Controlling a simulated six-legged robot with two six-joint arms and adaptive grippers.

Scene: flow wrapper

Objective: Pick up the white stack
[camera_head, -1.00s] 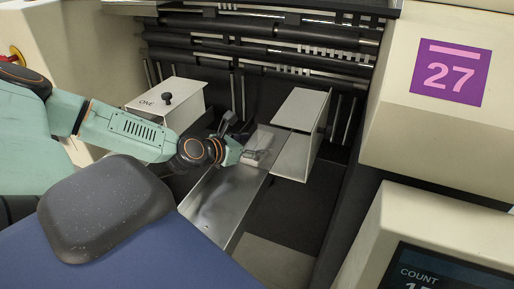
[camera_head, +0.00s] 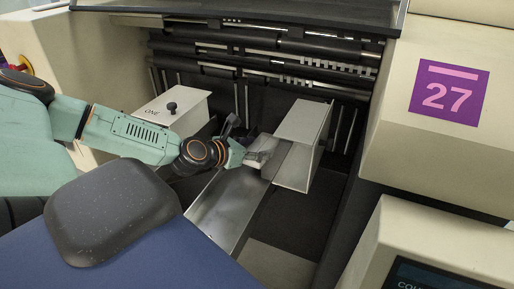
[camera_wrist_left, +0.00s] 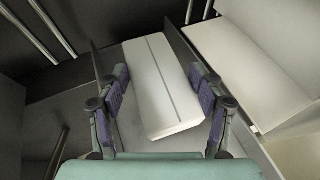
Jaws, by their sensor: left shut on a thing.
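The white stack (camera_wrist_left: 160,88) is a pale oblong block with a thin line along its top. It lies between the purple-padded fingers of my left gripper (camera_wrist_left: 165,92) in the left wrist view. In the head view the stack (camera_head: 259,158) shows small at the tip of my left gripper (camera_head: 250,156), over the metal chute (camera_head: 222,212). My left gripper is shut on the stack. The gap between stack and chute is hard to judge. My right gripper is in neither view.
A folded metal guide (camera_head: 302,122) stands just right of the stack. A pale box with a black knob (camera_head: 172,107) stands left, behind my arm. Dark rollers (camera_head: 270,48) cross the back. A panel marked 27 (camera_head: 447,92) is at the right.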

